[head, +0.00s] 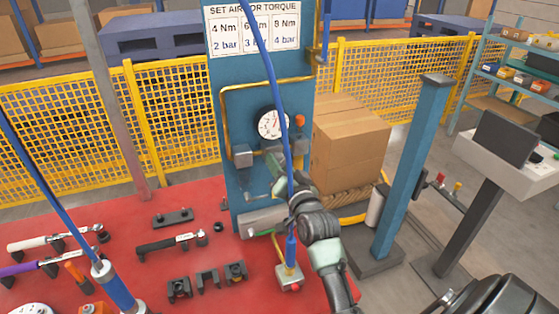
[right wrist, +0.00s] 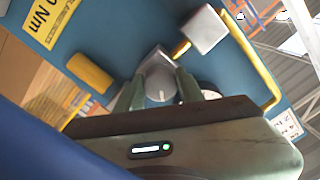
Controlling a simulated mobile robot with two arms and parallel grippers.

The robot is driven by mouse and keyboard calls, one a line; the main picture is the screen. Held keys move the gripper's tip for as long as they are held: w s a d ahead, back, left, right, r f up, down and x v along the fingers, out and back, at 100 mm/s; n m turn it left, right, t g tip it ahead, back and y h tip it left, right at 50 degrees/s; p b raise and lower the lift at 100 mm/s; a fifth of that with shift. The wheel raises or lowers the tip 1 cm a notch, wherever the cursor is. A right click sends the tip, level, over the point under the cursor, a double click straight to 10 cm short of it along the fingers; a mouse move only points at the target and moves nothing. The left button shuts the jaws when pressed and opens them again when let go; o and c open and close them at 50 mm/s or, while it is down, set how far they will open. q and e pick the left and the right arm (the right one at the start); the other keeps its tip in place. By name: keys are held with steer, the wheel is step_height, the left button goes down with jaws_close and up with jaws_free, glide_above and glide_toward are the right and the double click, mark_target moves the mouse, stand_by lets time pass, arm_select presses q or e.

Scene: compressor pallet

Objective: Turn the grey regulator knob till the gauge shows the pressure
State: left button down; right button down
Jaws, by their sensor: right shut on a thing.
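The round white gauge (head: 272,123) sits on the blue panel (head: 238,120); its needle shows, but the reading is too small to tell. My right gripper (head: 273,157) is at the panel just below the gauge. In the right wrist view, the grey regulator knob (right wrist: 159,82) is between the two fingers of my right gripper (right wrist: 160,95), which is shut on it. In the head view the knob is hidden behind the gripper. A white sign (head: 253,27) above pairs 4, 6 and 8 Nm with 2, 3 and 4 bar. My left gripper is not in view.
A blue hose (head: 271,75) hangs in front of the panel, close to the gauge and my right arm. Cardboard boxes (head: 350,145) stand right of the panel. Wrenches and black holders lie on the red table (head: 120,210). A blue post (head: 410,170) stands farther right.

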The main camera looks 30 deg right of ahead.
steer(key=shift+m+p, duration=0.3)
steer(key=shift+m, duration=0.6)
steer(key=c, duration=0.9)
jaws_free()
steer(key=b+v, duration=0.2)
steer(key=v, duration=0.5)
steer(key=shift+s, duration=0.4)
